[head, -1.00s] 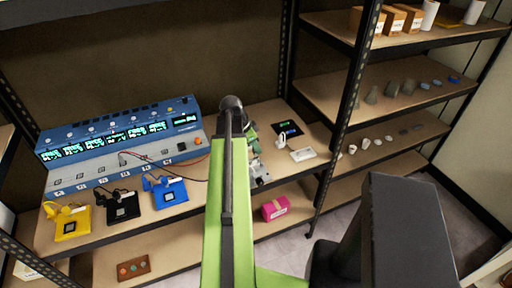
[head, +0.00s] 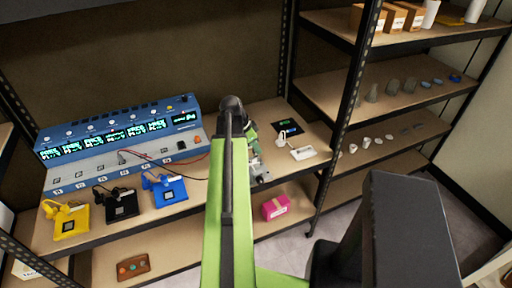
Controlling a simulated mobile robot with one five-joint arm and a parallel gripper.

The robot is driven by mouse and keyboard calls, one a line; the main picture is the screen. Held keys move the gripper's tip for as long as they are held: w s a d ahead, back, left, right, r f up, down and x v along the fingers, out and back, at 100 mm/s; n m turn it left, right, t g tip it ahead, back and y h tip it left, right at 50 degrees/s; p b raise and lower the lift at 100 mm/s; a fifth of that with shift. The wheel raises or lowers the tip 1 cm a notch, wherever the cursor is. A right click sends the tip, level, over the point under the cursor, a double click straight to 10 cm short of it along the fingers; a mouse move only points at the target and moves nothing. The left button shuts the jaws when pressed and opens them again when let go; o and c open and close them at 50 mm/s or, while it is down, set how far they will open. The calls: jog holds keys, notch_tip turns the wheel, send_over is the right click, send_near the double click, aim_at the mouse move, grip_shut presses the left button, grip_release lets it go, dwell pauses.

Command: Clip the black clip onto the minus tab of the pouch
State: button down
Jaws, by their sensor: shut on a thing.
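My gripper (head: 262,179) is the grey end below a green link, partly hidden behind my own green arm, low over the bench's front edge. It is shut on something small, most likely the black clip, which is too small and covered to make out. A red and a dark lead run from the blue instrument (head: 118,145) towards my arm and pass out of sight behind it. A pale flat piece on a light tray (head: 304,153) lies to the right of the gripper, apart from it; I cannot tell whether it is the pouch. No minus tab can be made out.
Yellow (head: 70,224), black (head: 122,207) and blue (head: 170,193) fixtures stand at the bench's front left. A dark flat pad (head: 287,127) lies behind the light tray. A pink box (head: 275,208) sits on the lower shelf. A black rack post (head: 345,115) rises on the right.

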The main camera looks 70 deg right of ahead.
jog(key=shift+f+b, duration=0.65)
jog(key=shift+f, duration=0.05)
jog(key=c, duration=1.3)
grip_release()
jog(key=p+v, duration=1.6)
jog(key=v, duration=0.1)
jog(key=shift+r, duration=0.2)
jog(key=shift+w, duration=0.15)
